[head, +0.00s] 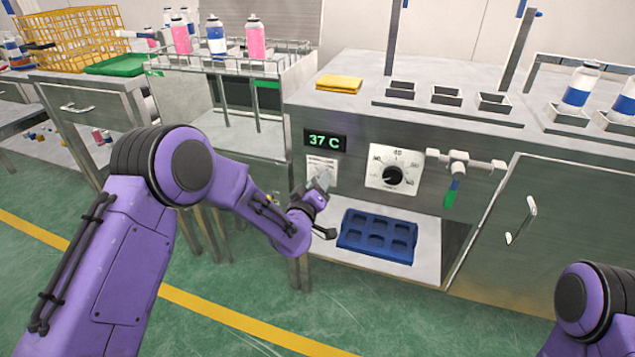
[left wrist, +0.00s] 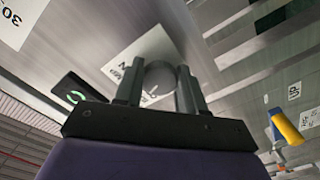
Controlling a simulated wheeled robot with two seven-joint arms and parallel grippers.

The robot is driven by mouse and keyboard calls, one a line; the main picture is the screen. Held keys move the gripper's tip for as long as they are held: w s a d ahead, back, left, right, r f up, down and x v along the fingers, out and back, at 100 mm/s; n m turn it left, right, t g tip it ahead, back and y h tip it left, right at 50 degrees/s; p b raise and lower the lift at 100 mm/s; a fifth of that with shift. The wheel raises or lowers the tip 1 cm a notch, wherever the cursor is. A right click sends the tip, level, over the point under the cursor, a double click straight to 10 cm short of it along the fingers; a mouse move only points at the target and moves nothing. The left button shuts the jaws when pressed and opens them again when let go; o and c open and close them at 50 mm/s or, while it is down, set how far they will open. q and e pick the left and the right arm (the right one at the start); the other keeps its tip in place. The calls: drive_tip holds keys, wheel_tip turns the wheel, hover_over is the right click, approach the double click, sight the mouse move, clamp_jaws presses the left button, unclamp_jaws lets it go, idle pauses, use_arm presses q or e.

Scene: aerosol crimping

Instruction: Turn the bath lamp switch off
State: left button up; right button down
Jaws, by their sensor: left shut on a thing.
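The lamp switch is a round grey knob (left wrist: 158,76) with a white mark, on a white lettered plate (left wrist: 128,58) in the left wrist view. My left gripper (left wrist: 160,88) has one finger on each side of the knob and is shut on it. In the head view my left gripper (head: 321,182) is at the front panel, below the 37 C display (head: 325,140). The white plate (head: 322,163) shows partly above the gripper there, and the knob is hidden. The mark's setting is unclear. My right gripper is out of view.
Right of the switch are a numbered dial (head: 392,175) and a valve with a hanging handle (head: 452,192). A blue tray with several pockets (head: 377,236) lies in the recess below. Bottles (head: 255,38) stand on the left rack. The floor in front is clear.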

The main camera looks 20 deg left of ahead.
use_arm(q)
drive_tip(key=shift+n, duration=1.1)
drive_tip(key=o, duration=1.1)
drive_tip(key=shift+c, duration=0.2)
drive_tip(key=s, duration=1)
drive_tip(key=shift+s+a+p, duration=0.15)
drive_tip(key=shift+s+p, duration=0.15)
drive_tip(key=shift+p, duration=0.15)
